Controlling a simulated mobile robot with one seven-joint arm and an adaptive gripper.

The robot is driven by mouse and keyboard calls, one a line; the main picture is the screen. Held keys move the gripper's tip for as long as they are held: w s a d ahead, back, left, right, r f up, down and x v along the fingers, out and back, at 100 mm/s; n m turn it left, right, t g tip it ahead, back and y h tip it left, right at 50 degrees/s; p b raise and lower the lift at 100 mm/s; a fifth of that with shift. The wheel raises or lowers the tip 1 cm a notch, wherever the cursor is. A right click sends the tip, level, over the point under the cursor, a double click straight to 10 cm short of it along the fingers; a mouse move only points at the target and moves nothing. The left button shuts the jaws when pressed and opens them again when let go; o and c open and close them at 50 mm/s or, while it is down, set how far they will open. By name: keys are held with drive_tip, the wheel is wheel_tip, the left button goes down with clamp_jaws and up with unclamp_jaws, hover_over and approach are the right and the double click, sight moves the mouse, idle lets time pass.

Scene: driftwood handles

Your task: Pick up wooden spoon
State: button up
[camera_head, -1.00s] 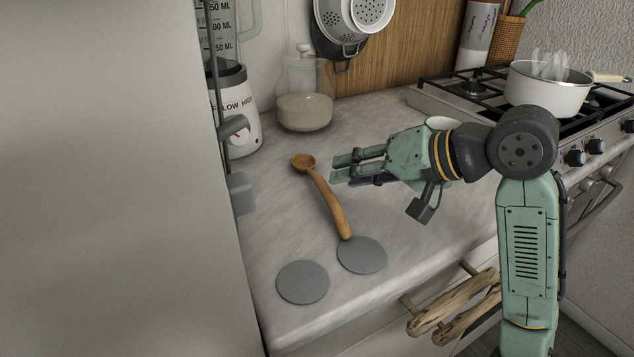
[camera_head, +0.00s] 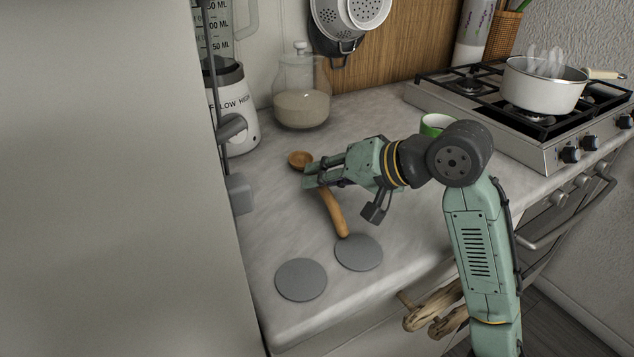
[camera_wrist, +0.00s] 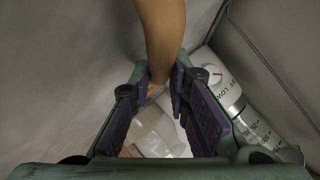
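The wooden spoon (camera_head: 336,214) lies on the grey counter. Its bowl points toward the back and its handle end reaches the edge of a grey disc. My gripper (camera_head: 308,177) is over the spoon's neck, just in front of the bowl, and hides that stretch in the head view. In the wrist view, the spoon's handle (camera_wrist: 163,35) runs from the top edge down to the gap between my open fingertips (camera_wrist: 158,80). I cannot tell whether the fingers touch it.
Two flat grey discs (camera_head: 301,280) lie near the counter's front. A blender (camera_head: 232,110) and a glass jar (camera_head: 301,95) stand behind. A green-and-white cup (camera_head: 434,123) is behind my arm. A steaming white pot (camera_head: 543,88) sits on the stove at right.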

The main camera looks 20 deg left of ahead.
clamp_jaws()
drive_tip(key=shift+r, duration=0.65)
wheel_tip(320, 180, up, 2)
drive_tip(key=shift+r, duration=0.2)
drive_tip(key=s+d+b, duration=0.1)
drive_tip(key=s+d, duration=0.1)
drive_tip(key=d, duration=0.2)
drive_tip(key=s+d+r+b, duration=0.1)
drive_tip(key=s+d, duration=0.2)
drive_tip(key=d, duration=0.2)
drive_tip(key=s+d+b, duration=0.1)
drive_tip(key=s+d, duration=0.2)
drive_tip(key=d, duration=0.2)
drive_tip(key=shift+r, duration=0.15)
drive_tip(key=w+a, duration=0.2)
drive_tip(key=a, duration=0.2)
drive_tip(key=w+a+f+p, duration=0.1)
drive_tip(key=w+a, duration=0.2)
drive_tip(key=a, duration=0.1)
drive_tip(key=w+a+p, duration=0.1)
drive_tip(key=w+a, duration=0.1)
drive_tip(key=a, duration=0.3)
drive_tip(key=shift+w+f, duration=0.15)
drive_tip(key=shift+w, duration=0.05)
drive_tip(key=shift+w+a+f+p, duration=0.15)
drive_tip(key=shift+a+f+p, duration=0.1)
drive_tip(key=shift+f+p, duration=0.25)
drive_tip(key=shift+w+a+f+p, duration=0.15)
drive_tip(key=shift+a+f+p, duration=0.15)
drive_tip(key=shift+f, duration=0.85)
